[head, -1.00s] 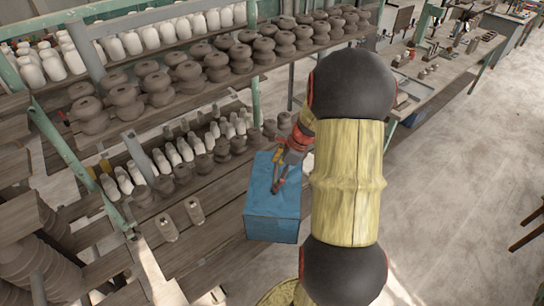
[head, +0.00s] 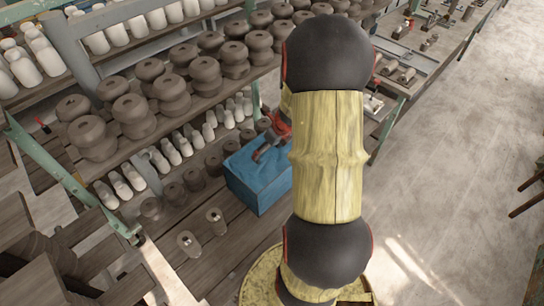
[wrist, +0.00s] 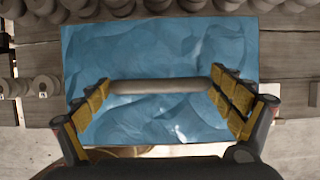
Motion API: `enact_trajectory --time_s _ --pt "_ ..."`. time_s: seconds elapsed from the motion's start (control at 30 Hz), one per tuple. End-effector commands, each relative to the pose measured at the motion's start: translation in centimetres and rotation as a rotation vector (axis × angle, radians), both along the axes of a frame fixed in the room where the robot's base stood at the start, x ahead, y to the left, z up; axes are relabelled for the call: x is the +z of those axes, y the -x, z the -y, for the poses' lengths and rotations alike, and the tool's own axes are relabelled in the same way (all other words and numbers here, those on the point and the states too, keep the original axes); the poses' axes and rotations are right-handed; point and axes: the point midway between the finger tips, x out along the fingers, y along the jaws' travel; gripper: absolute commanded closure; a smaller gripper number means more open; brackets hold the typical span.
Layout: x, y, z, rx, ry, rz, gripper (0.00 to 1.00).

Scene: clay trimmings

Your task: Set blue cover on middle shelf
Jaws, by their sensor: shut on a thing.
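The blue cover (head: 252,182) is a box-like blue piece with a crumpled-looking face. In the head view it is over the lower wooden shelf boards, just in front of a row of small pots and bottles. My gripper (head: 262,152) is at its top, partly hidden by my arm. In the wrist view the blue cover (wrist: 165,45) fills the middle. My gripper (wrist: 161,86) is shut on a greyish bar on the cover, with one yellow-padded finger at each end. I cannot tell whether the cover touches the shelf.
Stacked brown clay pots (head: 135,115) fill the shelf above, close behind the cover. Small white bottles (head: 170,150) line the back of the lower shelf. Bare boards (head: 228,245) lie in front. Open floor (head: 440,160) is at right.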

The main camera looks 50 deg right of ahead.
Motion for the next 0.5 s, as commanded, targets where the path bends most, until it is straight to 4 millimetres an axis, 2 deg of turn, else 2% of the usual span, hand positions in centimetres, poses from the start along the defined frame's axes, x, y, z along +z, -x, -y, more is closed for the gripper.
enact_trajectory --time_s 0.23,0.4,0.5 --pt "-1.9 -0.1 0.0 0.002 0.0 0.001 0.59" --pt "-4.4 0.0 0.0 0.0 -0.001 0.0 0.59" --pt "-4.9 -0.1 0.0 0.003 0.001 0.001 0.59"
